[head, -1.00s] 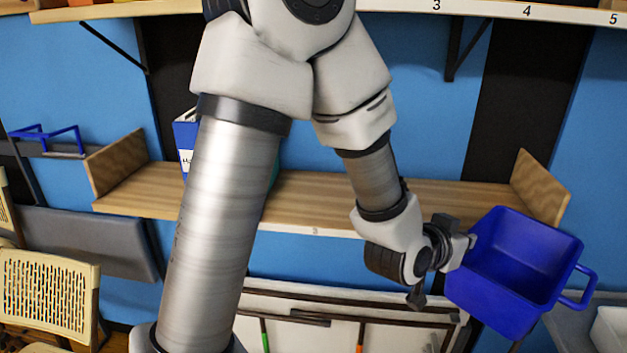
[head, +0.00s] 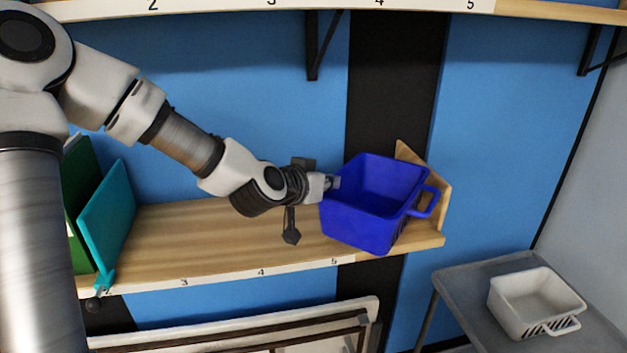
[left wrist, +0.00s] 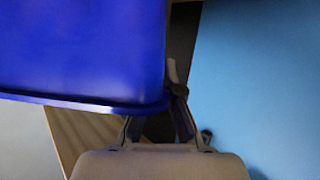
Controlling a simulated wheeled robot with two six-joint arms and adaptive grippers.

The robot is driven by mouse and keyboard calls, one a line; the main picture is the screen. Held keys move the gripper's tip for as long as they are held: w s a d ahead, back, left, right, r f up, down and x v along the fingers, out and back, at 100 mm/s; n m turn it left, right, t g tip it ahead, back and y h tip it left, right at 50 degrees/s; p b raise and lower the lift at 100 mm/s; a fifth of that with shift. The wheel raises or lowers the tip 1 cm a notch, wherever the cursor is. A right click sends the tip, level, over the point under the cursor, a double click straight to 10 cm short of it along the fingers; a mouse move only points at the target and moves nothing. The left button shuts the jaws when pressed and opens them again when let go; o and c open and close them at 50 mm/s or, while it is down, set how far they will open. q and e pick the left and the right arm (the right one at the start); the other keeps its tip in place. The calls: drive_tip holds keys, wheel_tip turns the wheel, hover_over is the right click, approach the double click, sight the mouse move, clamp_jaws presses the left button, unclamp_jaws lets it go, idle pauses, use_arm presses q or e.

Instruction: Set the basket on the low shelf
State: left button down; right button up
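The blue basket (head: 362,222) is held in front of or over the right end of the low wooden shelf (head: 215,232). It is slightly tilted, its open top faces up, and its free handle points right. I cannot tell whether its bottom touches the shelf. My left gripper (head: 331,183) is shut on the basket's left side near the rim. In the left wrist view the basket (left wrist: 80,50) fills the upper left, with its rim at the fingers (left wrist: 160,122). My right gripper is not in view.
Green and teal binders (head: 108,222) stand at the shelf's left. An upright wooden end panel (head: 440,200) closes its right end, behind the basket. The shelf's middle is clear. A white basket (head: 535,302) sits on a grey cart (head: 470,290) at lower right. A numbered upper shelf (head: 320,8) runs above.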

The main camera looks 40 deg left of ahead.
use_arm(q)
drive_tip(key=w+a+f, duration=0.1)
drive_tip(key=w+a+f+p, duration=0.1)
drive_tip(key=a, duration=0.1)
drive_tip(key=w+a+f+p, duration=0.1)
drive_tip(key=shift+w+a+f, duration=0.25)
drive_tip(key=shift+a+f, duration=0.1)
drive_tip(key=shift+a, duration=0.05)
drive_tip(key=shift+w+a, duration=0.1)
drive_tip(key=c, duration=1.6)
unclamp_jaws()
drive_tip(key=shift+o, duration=1.4)
drive_tip(key=shift+s+r, duration=0.1)
drive_tip(key=shift+s, duration=0.15)
drive_tip(key=shift+d, duration=0.2)
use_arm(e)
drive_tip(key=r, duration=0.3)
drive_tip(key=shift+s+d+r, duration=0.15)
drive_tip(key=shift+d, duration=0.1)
use_arm(q)
drive_tip(key=shift+w, duration=0.1)
